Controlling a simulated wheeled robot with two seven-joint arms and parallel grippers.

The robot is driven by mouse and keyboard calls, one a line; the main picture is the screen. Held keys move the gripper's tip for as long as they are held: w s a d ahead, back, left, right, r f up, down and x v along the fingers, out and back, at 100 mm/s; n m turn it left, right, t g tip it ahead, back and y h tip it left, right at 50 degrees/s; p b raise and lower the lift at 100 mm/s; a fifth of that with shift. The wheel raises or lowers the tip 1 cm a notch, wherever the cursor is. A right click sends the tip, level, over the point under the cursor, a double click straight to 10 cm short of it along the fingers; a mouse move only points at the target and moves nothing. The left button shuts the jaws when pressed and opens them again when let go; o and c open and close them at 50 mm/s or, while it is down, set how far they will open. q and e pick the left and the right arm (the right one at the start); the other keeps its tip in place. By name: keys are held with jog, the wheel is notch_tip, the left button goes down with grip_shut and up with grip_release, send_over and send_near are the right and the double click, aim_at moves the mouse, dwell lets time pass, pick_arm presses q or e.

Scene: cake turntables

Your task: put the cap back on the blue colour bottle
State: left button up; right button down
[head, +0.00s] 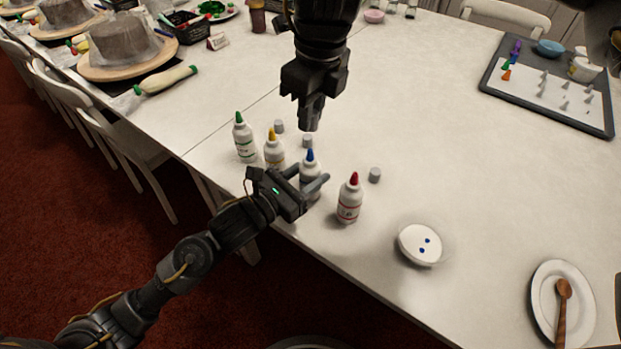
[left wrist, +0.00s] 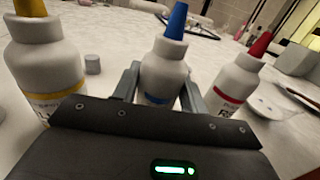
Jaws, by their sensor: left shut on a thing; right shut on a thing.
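The blue colour bottle (head: 310,167) is white with a blue pointed nozzle and stands upright near the table's front edge. Its nozzle is bare. My left gripper (head: 314,179) is shut around its body; in the left wrist view the fingers clasp the bottle (left wrist: 165,68) from both sides. My right gripper (head: 310,118) points down above and behind the blue bottle, apart from it.
Green (head: 245,142), yellow (head: 274,152) and red (head: 348,203) bottles stand close beside the blue one. A white bowl (head: 403,250) with blue drops and a plate (head: 545,325) with a wooden spoon are to the right. A tray (head: 485,85) lies back right. The middle table is clear.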

aim_at(310, 150)
jog(key=shift+a+f, duration=0.1)
jog(key=shift+f, duration=2.45)
jog(key=shift+f, duration=0.85)
jog(key=shift+f, duration=0.6)
